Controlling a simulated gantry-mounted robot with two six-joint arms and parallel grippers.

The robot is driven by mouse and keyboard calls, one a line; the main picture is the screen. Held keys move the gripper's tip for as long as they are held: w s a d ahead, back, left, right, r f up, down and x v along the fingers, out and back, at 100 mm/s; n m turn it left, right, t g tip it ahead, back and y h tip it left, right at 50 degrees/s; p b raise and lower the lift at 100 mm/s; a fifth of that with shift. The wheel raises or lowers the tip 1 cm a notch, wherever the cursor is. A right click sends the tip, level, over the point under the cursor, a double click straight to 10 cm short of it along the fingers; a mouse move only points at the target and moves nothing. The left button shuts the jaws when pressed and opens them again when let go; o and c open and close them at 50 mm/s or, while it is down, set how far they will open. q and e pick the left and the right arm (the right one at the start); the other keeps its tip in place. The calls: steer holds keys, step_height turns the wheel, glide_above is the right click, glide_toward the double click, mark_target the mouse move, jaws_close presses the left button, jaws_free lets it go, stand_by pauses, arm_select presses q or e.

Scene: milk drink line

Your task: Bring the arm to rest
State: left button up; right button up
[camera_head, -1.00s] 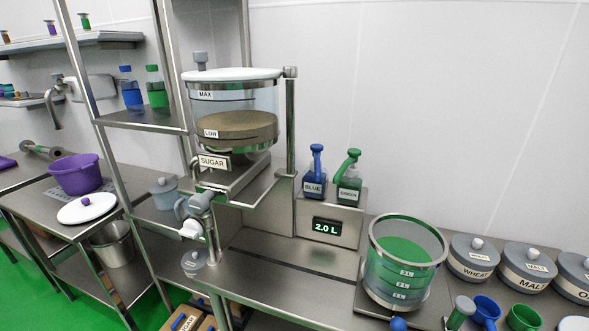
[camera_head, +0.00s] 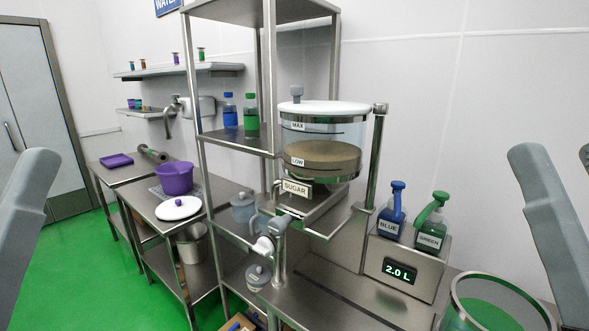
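Parts of my two grey arms show at the picture's edges, the left arm at the far left and the right arm at the far right. Neither gripper's fingertips are in view. I cannot see whether either gripper holds anything. The sugar dispenser (camera_head: 320,160) stands at the centre with its white lid on. The large clear vessel with green contents (camera_head: 497,306) is cut off at the lower right.
The blue pump bottle (camera_head: 391,218) and green pump bottle (camera_head: 431,235) stand on a steel box reading 2.0 L (camera_head: 399,270). A purple bowl (camera_head: 174,181) and a white lid (camera_head: 179,208) sit on the left bench. The steel counter (camera_head: 345,300) ahead is largely clear.

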arm_select(q)
step_height(320, 180, up, 37)
steer(key=p, duration=3.3)
steer(key=shift+p, duration=0.3)
arm_select(e)
step_height(320, 180, up, 37)
arm_select(q)
steer(key=shift+s, duration=0.1)
arm_select(e)
steer(key=shift+d, duration=0.1)
arm_select(q)
step_height(320, 180, down, 34)
steer(key=b, duration=3.4)
arm_select(e)
step_height(320, 180, down, 34)
